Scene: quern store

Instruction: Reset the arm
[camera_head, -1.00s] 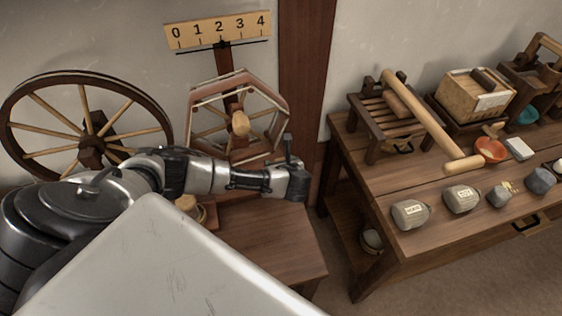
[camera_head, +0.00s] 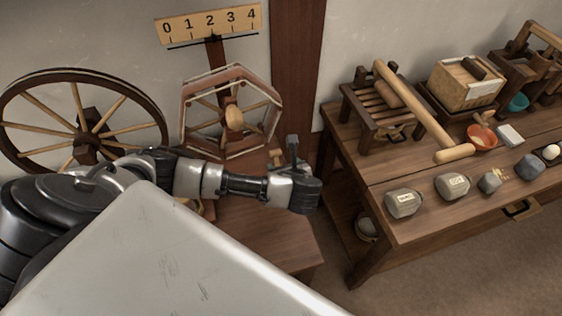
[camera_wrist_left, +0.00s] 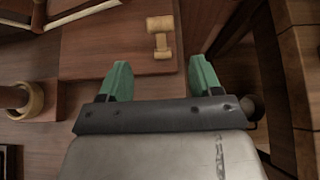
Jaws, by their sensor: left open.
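My left arm comes in from the left in the head view and reaches over the small brown table (camera_head: 270,240). Its left gripper (camera_wrist_left: 160,78) shows in the left wrist view with two green fingers apart and nothing between them. A small pale wooden spool-like piece (camera_wrist_left: 160,38) lies on a brown board beyond the fingertips, apart from them. In the head view the fingers are hard to make out at the arm's end. My right gripper is in neither view.
On the right, a wooden bench (camera_head: 405,170) holds labelled stones (camera_head: 403,203), a slatted press and a wicker box (camera_head: 466,84). Floor shows at the lower right.

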